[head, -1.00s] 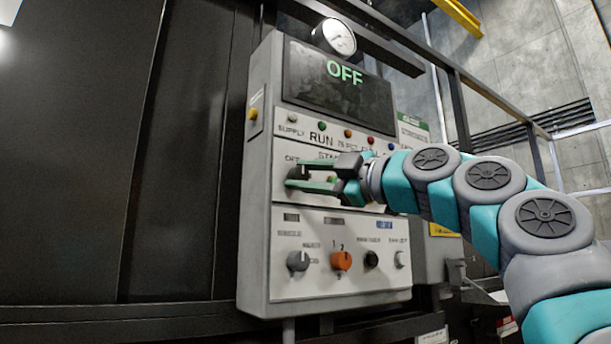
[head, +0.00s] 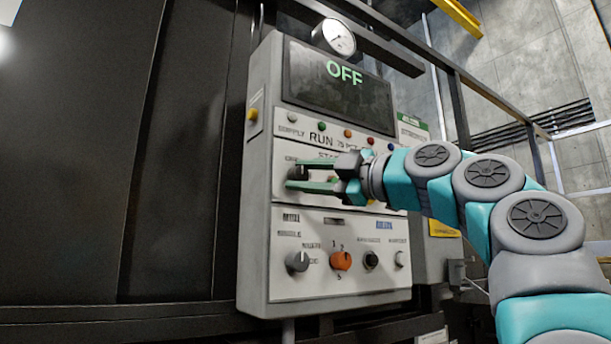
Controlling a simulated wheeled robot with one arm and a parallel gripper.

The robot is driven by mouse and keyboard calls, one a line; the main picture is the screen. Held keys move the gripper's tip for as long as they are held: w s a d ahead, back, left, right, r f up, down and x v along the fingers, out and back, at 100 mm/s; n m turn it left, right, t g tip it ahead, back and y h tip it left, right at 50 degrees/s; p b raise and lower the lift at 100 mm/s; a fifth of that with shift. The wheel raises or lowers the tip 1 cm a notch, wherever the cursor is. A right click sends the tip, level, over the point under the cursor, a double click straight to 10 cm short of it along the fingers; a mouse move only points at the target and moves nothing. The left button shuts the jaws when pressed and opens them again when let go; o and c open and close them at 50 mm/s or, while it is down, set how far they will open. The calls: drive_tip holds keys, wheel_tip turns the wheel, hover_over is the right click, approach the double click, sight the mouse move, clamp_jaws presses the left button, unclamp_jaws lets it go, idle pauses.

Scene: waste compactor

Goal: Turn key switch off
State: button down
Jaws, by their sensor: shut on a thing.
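The control panel (head: 280,265) is a grey box with a dark screen (head: 338,88) that reads "OFF" in green. My gripper (head: 297,179) reaches in from the right, in front of the panel's middle section. Its two green-edged fingers lie around a dark switch knob (head: 296,173) at the left of that section and are shut on it. The fingers hide most of the knob, so its angle cannot be told. The label by it is partly covered. I cannot tell for certain which knob is the key switch.
A row of small coloured lights runs under the screen. A round gauge (head: 338,37) sits on top. A black wall (head: 80,150) stands at the left.

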drive_tip(key=shift+c, duration=2.3)
unclamp_jaws()
drive_tip(key=b+v, duration=0.2)
drive_tip(key=v, duration=0.5)
drive_tip(key=shift+s+d+b, duration=0.25)
drive_tip(key=shift+b, duration=0.1)
drive_tip(key=shift+f, duration=0.15)
